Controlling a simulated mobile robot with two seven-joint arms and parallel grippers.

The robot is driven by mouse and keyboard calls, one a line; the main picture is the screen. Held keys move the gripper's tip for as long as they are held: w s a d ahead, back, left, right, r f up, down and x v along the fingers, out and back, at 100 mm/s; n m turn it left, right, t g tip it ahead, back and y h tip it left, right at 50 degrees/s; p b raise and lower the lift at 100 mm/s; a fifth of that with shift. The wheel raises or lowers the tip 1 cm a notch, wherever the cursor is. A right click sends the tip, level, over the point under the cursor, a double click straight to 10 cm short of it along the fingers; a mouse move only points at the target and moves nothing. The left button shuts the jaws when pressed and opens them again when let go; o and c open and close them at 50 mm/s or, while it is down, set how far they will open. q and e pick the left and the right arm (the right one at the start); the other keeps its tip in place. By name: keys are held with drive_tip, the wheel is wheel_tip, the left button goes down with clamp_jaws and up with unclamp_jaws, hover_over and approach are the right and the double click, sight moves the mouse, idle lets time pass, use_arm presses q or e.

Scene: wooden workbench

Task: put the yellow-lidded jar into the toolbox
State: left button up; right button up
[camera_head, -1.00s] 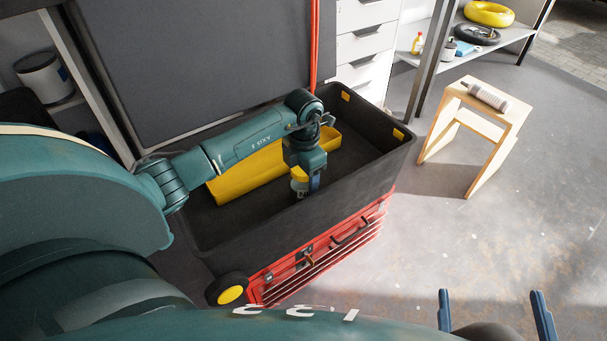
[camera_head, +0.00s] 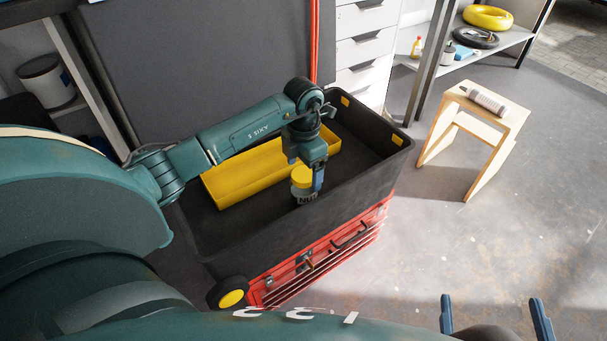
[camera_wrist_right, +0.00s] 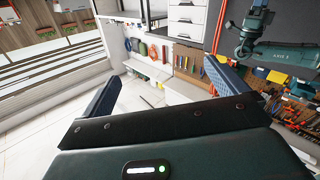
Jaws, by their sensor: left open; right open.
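The jar (camera_head: 303,187) has a yellow lid and a dark label with white letters. It is inside the black open-topped toolbox (camera_head: 250,238), near the front wall, and looks upright. My left gripper (camera_head: 308,176) is open above and around the jar. My right gripper (camera_head: 495,315) is open and empty at the lower right, away from the toolbox. It also shows in the right wrist view (camera_wrist_right: 165,90) with nothing between its fingers.
A long yellow tray (camera_head: 232,182) lies in the toolbox behind the jar. The toolbox has a red drawer front (camera_head: 325,250) and a wheel (camera_head: 230,297). A wooden stool (camera_head: 480,125) with a grey cylindrical thing (camera_head: 484,97) stands to the right. The floor between is clear.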

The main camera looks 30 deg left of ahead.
use_arm(q)
wheel_tip(320, 180, up, 8)
drive_tip(key=shift+f+p, duration=0.1)
drive_tip(key=shift+p, duration=0.75)
use_arm(e)
drive_tip(key=shift+d+f+m+g+h, duration=0.15)
drive_tip(key=shift+d+m+g+h, duration=0.2)
drive_tip(key=shift+m+g+h, duration=0.25)
